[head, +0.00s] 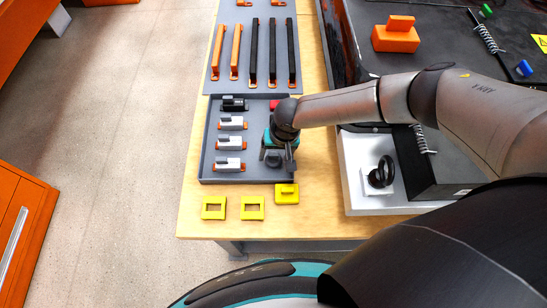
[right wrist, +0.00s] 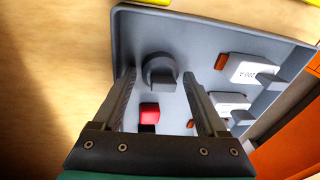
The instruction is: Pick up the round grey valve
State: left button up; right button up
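The round grey valve (right wrist: 158,68) lies in the grey tray (right wrist: 185,25), close to the tray's wall. It has a round body with a block-like grip on top. My right gripper (right wrist: 160,82) is open, with its fingers either side of the valve in the right wrist view and nothing held. In the head view my right gripper (head: 279,160) points down over the right part of the tray (head: 205,165), and it and my arm hide much of that part. I cannot tell whether the fingers touch the valve. My left gripper is not in view.
White-and-grey fuse-like parts (head: 229,143), a black one (head: 233,103) and a red block (right wrist: 149,112) share the tray. Yellow pieces (head: 252,208) lie in front. Orange and black bars (head: 253,52) lie behind. A white plate (head: 352,170) with a black ring part stands at the right.

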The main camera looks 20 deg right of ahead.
jog(key=c, duration=1.1)
jog(key=shift+o, duration=0.2)
jog(key=shift+r, duration=0.15)
